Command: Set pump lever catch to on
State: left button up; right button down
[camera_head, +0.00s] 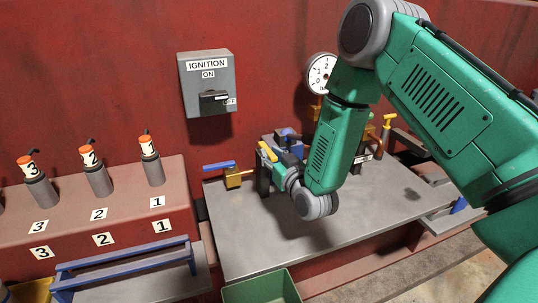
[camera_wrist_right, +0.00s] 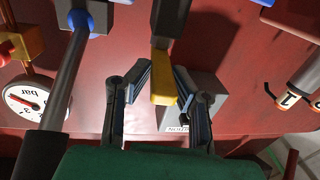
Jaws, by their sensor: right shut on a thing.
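My right gripper (camera_head: 282,160) is at the pump on the grey bench, in the middle of the head view. In the right wrist view its two fingers (camera_wrist_right: 160,88) close in on both sides of a dark lever with a yellow end, which looks like the pump lever catch (camera_wrist_right: 163,88). The gripper is shut on this yellow end, which also shows in the head view (camera_head: 267,151). A long grey pump lever (camera_wrist_right: 66,75) with a dark handle stands left of the fingers in the wrist view. My arm hides much of the pump in the head view. My left gripper is not in view.
A blue-handled brass valve (camera_head: 234,178) sits left of the pump. The ignition box (camera_head: 207,82) and a gauge (camera_head: 320,74) are on the red wall. Numbered injectors (camera_head: 96,176) stand at the left. The bench front (camera_head: 245,240) is bare, with a green crate (camera_head: 262,290) below.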

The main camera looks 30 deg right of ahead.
jog(key=shift+w+d+r+n+y, duration=0.1)
jog(key=shift+d+n+y, duration=0.25)
jog(key=shift+n+y, duration=0.35)
jog(key=shift+w+d+r+n+y, duration=0.1)
jog(key=shift+d+n+y, duration=0.25)
jog(key=shift+y, duration=0.6)
jog(key=shift+d+r+n+y, duration=0.1)
jog(key=shift+d+n+y, duration=0.25)
jog(key=shift+n+y, duration=0.35)
jog(key=shift+a, duration=0.1)
jog(key=c, duration=1.4)
grip_release()
jog(key=shift+c, duration=0.2)
jog(key=shift+w+f, duration=0.1)
jog(key=shift+f, duration=0.1)
jog(key=shift+a, duration=0.1)
jog(key=s+d, duration=0.2)
jog(key=s, duration=0.9)
jog(key=shift+s, duration=0.4)
jog(key=shift+f, duration=0.1)
